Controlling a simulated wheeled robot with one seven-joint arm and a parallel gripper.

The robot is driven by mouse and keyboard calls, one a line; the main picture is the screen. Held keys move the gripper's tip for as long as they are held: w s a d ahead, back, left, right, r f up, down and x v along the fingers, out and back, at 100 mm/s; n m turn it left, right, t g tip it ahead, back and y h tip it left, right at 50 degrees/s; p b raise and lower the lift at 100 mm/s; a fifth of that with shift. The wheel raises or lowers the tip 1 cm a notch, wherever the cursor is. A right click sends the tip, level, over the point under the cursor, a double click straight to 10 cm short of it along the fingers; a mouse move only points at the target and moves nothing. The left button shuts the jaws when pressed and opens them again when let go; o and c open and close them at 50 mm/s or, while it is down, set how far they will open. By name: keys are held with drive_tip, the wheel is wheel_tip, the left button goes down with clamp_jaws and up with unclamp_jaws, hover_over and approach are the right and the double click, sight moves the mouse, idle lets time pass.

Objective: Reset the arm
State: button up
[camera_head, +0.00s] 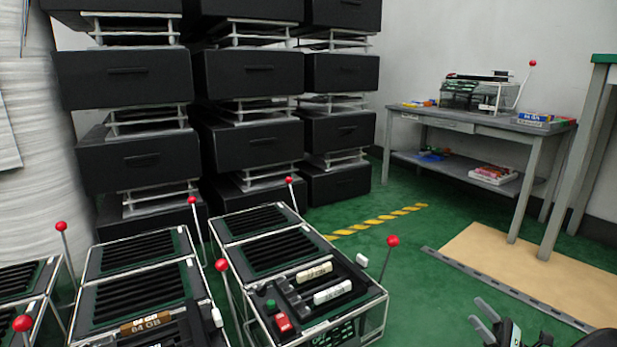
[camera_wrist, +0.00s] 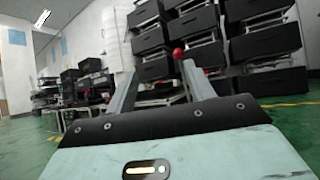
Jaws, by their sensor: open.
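My gripper (camera_head: 483,320) shows at the bottom right of the head view, with its grey fingers apart and nothing between them. In the wrist view my gripper (camera_wrist: 160,84) is open too, its two fingers pointing forward. A lever with a red ball (camera_wrist: 178,54) stands beyond the fingers in the wrist view, apart from them. In the head view a lever fixture (camera_head: 315,325) with slotted black panels and a red switch (camera_head: 283,322) stands left of my gripper. A red-ball lever (camera_head: 392,241) rises at its right side.
Another lever fixture (camera_head: 140,265) stands to the left. Stacked black drawers (camera_head: 123,75) fill the back. A grey table (camera_head: 468,128) at the back right holds a further fixture (camera_head: 476,92). A tan mat (camera_head: 535,262) lies on the green floor. Open floor (camera_head: 400,262) lies between the fixtures and mat.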

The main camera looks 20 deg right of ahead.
drive_tip(key=w+a+r+n+g+y+p, duration=0.35)
drive_tip(key=a+r+n+g, duration=0.45)
drive_tip(key=a+g, duration=0.3)
drive_tip(key=w+a+r+n+g+y+p, duration=0.2)
drive_tip(key=w+a+r+n+g+p, duration=0.15)
drive_tip(key=a+r+n+g, duration=0.55)
drive_tip(key=s+a+r+n+g+h+p, duration=0.45)
drive_tip(key=a+r+n+h, duration=0.2)
drive_tip(key=a, duration=0.45)
drive_tip(key=s+a+r+n+g+h+p, duration=0.3)
drive_tip(key=s+a+r+n+g+h, duration=0.15)
drive_tip(key=a+r+h, duration=0.45)
drive_tip(key=s+a+r+n+t+h+p, duration=0.2)
drive_tip(key=s+a+r+n+t+p, duration=0.45)
drive_tip(key=s+r+n, duration=0.4)
wheel_tip(320, 180, up, 37)
drive_tip(key=m+p, duration=0.1)
drive_tip(key=p, duration=3.5)
drive_tip(key=shift+r+p, duration=0.2)
drive_tip(key=shift+p, duration=0.15)
drive_tip(key=shift+a+t, duration=0.1)
drive_tip(key=shift+t, duration=0.15)
